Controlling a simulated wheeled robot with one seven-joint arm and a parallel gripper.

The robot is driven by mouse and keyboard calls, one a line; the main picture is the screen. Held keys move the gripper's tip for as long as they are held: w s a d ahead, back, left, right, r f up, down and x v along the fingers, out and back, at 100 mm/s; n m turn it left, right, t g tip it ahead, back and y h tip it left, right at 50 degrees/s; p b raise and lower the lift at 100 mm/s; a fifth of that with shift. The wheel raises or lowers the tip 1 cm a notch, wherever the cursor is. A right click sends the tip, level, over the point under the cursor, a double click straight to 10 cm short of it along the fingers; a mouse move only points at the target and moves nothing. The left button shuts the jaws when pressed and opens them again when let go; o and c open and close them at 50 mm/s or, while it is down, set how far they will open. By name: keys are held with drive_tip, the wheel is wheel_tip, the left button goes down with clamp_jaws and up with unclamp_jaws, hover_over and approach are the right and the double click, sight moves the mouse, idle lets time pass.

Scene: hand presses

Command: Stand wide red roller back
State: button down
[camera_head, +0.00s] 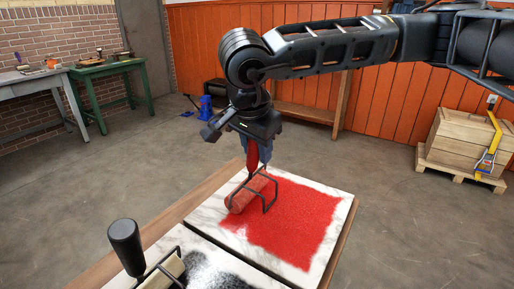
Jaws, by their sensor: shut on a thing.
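The wide red roller (249,195) is at the left part of the red ink patch (292,217) on a white marble slab. Its wire frame bends around the roller, and its red handle (252,155) points up. My gripper (256,144) points down from above and is shut on the red handle. I cannot tell whether the roller touches the slab.
A second roller with a black handle (125,246) stands at the front left by black ink (222,272) on another slab. Behind on the floor are a grey table (25,77), a green table (103,68) and a wooden crate (463,141). The floor around the ink table looks clear.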

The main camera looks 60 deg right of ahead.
drive_tip(key=shift+c, duration=1.2)
unclamp_jaws()
drive_tip(key=p+v, duration=0.2)
drive_tip(key=v, duration=0.7)
idle(0.3)
idle(0.6)
